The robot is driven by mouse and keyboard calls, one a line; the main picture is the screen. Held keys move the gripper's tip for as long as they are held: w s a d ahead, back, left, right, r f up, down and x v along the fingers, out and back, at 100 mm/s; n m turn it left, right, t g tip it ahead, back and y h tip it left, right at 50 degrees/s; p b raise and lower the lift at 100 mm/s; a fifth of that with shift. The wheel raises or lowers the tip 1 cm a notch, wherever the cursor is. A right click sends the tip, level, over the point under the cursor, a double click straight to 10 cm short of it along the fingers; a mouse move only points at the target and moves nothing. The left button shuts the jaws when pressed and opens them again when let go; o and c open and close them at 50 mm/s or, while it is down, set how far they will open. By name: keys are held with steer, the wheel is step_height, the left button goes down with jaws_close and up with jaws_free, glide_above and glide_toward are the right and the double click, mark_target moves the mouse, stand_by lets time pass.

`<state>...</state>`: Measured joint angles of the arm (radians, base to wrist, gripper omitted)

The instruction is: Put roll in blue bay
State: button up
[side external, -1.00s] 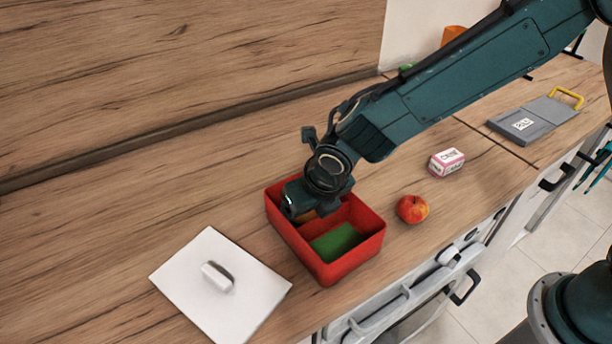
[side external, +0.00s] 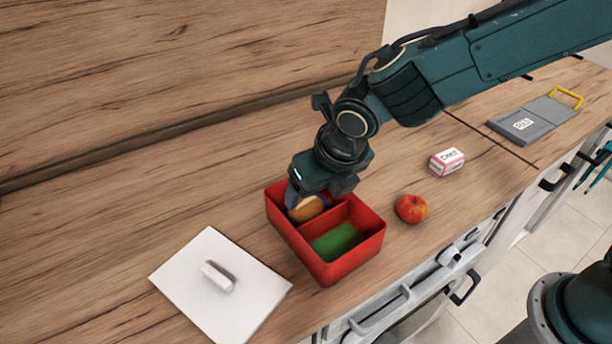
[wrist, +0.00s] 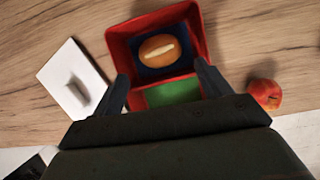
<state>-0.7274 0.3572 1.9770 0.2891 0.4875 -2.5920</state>
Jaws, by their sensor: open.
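The roll (side external: 306,209) is a tan bread roll with a pale split along its top. In the wrist view the roll (wrist: 159,49) lies on the blue floor of one bay (wrist: 184,37) of the red box (side external: 339,269). The other bay has a green floor (side external: 337,241) and looks empty. My gripper (side external: 318,195) is above the blue bay, its lower end partly hiding that bay in the side view. In the wrist view its two fingers are spread wide apart, with nothing between the tips, and the roll lies beyond them.
A white lid (side external: 220,284) with a handle lies left of the box. A red apple (side external: 411,208) and a small pink-and-white carton (side external: 446,162) stand to the right. A grey board with a yellow handle (side external: 535,119) lies farther right. Wooden splashback (side external: 180,80) runs behind.

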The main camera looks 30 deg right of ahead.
steer(key=v, duration=0.4)
steer(key=shift+d, duration=0.1)
stand_by(0.6)
steer(key=s+d+r+m, duration=0.3)
steer(key=d+r+m, duration=0.1)
steer(key=d+m, duration=0.45)
steer(key=s+d+r+m, duration=0.45)
steer(key=d+m, duration=0.35)
steer(key=m, duration=0.2)
steer(key=s+d+m+t, duration=0.1)
steer(key=s+d+m, duration=0.7)
steer(key=s+m, duration=0.4)
steer(key=m, duration=0.5)
steer(key=shift+d+r, duration=0.35)
